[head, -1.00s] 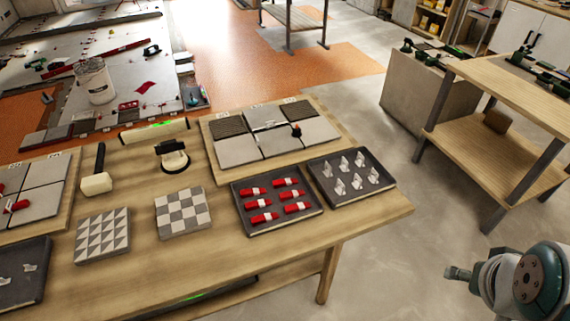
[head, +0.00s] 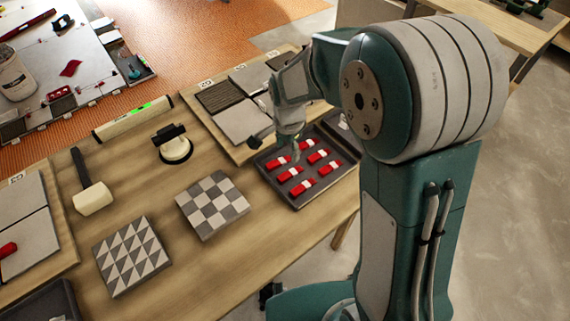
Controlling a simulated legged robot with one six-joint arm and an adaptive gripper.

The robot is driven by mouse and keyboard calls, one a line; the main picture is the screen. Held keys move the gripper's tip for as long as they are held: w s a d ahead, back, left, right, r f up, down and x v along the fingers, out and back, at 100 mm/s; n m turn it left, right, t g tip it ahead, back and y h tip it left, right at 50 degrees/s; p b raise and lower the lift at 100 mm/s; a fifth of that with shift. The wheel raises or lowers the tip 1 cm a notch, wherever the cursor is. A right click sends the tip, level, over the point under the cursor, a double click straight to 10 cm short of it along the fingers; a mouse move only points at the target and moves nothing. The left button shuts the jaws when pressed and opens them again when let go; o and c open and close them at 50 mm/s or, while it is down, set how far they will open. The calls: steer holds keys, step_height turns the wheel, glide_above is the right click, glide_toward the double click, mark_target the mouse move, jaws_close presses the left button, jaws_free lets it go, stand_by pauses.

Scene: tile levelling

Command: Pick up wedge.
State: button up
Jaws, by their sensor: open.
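Several red wedges with pale ends (head: 290,174) lie in rows in a dark tray (head: 297,207) on the wooden table. My gripper (head: 277,146) points down over the back left part of this tray, above the back-row wedges. It is open, and nothing shows between its fingers. I cannot tell its exact height above the wedges. Another red wedge (head: 8,249) lies on a grey tile panel at the left edge. My arm hides most of the tray of clear clips (head: 345,123) and part of the tile board behind.
A tile board (head: 238,118) lies behind the tray. A checkered tile (head: 212,204), a triangle-patterned tile (head: 131,256), a mallet (head: 93,197), a suction cup (head: 175,148) and a level (head: 133,118) lie to the left. Bare tabletop lies in front of the tray.

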steer(key=f, duration=0.2)
glide_above(285, 175)
steer(key=f, duration=0.4)
steer(key=shift+w+a+f, duration=0.1)
steer(key=shift+a+f, duration=0.15)
steer(key=shift+f, duration=0.15)
steer(key=f, duration=0.4)
steer(key=shift+d+f, duration=0.25)
steer(key=shift+f, duration=0.15)
steer(key=shift+a, duration=0.15)
steer(key=c, duration=0.6)
steer(key=shift+c, duration=1.4)
